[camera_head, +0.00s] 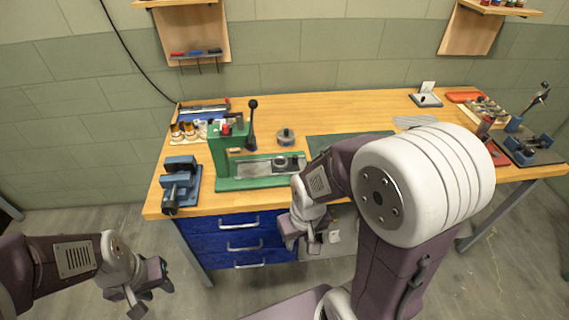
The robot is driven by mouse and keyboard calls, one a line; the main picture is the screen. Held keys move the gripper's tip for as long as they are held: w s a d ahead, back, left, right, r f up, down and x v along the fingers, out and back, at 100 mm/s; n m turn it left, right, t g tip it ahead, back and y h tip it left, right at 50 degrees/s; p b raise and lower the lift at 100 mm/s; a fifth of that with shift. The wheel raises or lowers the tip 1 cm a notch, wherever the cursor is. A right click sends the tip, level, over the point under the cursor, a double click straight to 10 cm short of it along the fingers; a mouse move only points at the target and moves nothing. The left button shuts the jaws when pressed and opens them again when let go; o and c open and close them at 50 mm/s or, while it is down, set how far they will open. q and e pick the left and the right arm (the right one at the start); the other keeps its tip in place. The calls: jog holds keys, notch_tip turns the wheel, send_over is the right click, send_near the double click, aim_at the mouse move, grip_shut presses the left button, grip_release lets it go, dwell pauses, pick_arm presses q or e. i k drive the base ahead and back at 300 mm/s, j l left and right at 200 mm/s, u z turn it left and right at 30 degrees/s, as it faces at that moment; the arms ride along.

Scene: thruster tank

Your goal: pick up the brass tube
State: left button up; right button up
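I cannot make out a brass tube anywhere in the head view. Part of the workbench (300,115) is hidden behind my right arm. My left gripper (150,298) is at the lower left, in front of and below the bench's left end. Its fingers are apart with nothing seen between them. My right gripper (303,243) hangs at the bench's front edge, before the blue drawers (238,238). Its fingers look apart and I see nothing held.
A green press (228,165) with a black lever stands on the bench's left half, beside a blue vise (179,186). A green mat (325,143) is partly covered by my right arm. Tools and a blue fixture (528,147) crowd the right end.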

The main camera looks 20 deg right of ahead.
aim_at(176, 132)
jog(key=i+j, duration=0.15)
jog(key=j, duration=0.2)
jog(key=i+j, duration=0.1)
jog(key=j, duration=0.25)
jog(key=i+j, duration=0.15)
jog(key=j, duration=0.2)
jog(key=i+j, duration=0.4)
jog(key=j, duration=0.15)
jog(key=i+j, duration=0.4)
jog(key=j, duration=0.2)
jog(key=i+u, duration=0.1)
jog(key=i, duration=0.3)
